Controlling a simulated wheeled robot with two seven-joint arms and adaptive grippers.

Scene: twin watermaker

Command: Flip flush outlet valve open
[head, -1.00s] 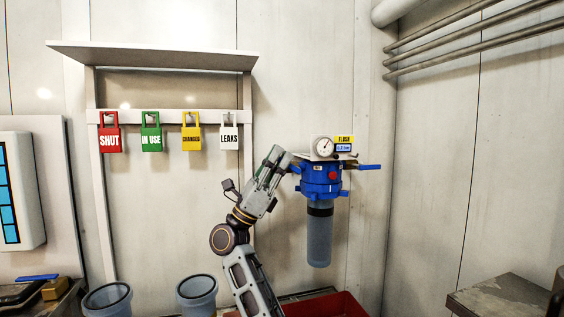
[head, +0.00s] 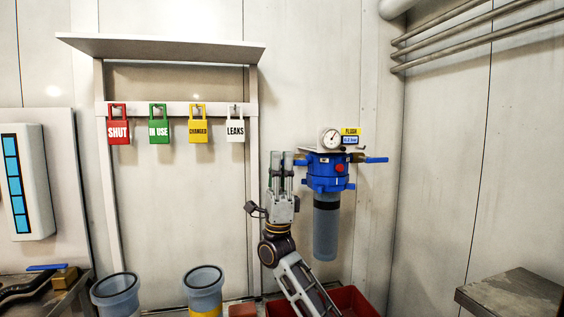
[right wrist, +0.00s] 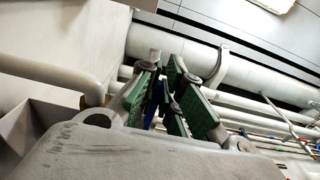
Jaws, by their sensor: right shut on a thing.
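A blue filter housing (head: 327,175) with a round gauge (head: 331,138) and a clear grey bowl (head: 326,225) hangs on the back wall. A "FLUSH" label (head: 350,132) sits beside the gauge. A valve with a blue lever (head: 376,160) sticks out at its right. My right gripper (head: 281,158) points up at the housing's left side and hides most of the valve there. In the right wrist view its green-padded fingers (right wrist: 170,95) are closed with a dark blue handle (right wrist: 154,104) between them. My left gripper is not in view.
Four-coloured tags hang on a rail at left, among them a red one (head: 118,130) and a white one (head: 235,130). Open cylinders (head: 203,281) and a red bin (head: 353,299) stand below. A bench (head: 512,290) is at lower right.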

